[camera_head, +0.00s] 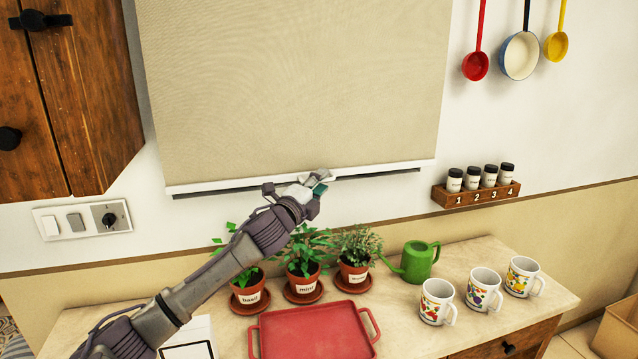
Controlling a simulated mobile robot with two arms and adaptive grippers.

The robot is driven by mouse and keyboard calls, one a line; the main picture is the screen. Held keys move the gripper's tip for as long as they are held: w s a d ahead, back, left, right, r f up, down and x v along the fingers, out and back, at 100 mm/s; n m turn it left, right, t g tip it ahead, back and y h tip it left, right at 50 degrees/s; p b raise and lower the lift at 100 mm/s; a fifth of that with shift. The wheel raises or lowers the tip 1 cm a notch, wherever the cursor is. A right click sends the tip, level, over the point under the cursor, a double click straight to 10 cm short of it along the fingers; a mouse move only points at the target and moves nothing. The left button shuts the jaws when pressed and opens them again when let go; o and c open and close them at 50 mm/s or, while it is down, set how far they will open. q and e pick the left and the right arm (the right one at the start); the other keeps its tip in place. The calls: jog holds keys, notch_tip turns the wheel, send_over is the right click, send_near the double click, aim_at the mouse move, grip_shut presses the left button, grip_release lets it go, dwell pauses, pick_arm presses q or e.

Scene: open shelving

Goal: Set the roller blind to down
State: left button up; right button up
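The beige roller blind (290,85) hangs on the wall and fills the upper middle of the head view; its top is out of frame. Its white bottom bar (400,167) hangs above the potted plants, with a dark strip just under it. My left arm reaches up from the lower left. My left gripper (318,181) is at the middle of the bottom bar, overlapping it in the picture. A small teal part shows at its fingers. I cannot tell whether the fingers are closed on the bar. My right gripper is not in view.
Potted herbs (304,283), a green watering can (416,262), a red tray (315,335) and mugs (484,290) stand on the counter below. A spice rack (477,195) is right of the blind. A wooden cabinet (95,90) and switch panel (83,219) are left.

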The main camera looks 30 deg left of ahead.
pick_arm(q)
jog(key=shift+s+r, duration=0.15)
jog(key=shift+s, duration=0.05)
jog(key=s+f, duration=0.1)
jog(key=s, duration=1)
jog(key=shift+s+d+f, duration=0.35)
jog(key=shift+d, duration=0.05)
jog(key=shift+f, duration=0.1)
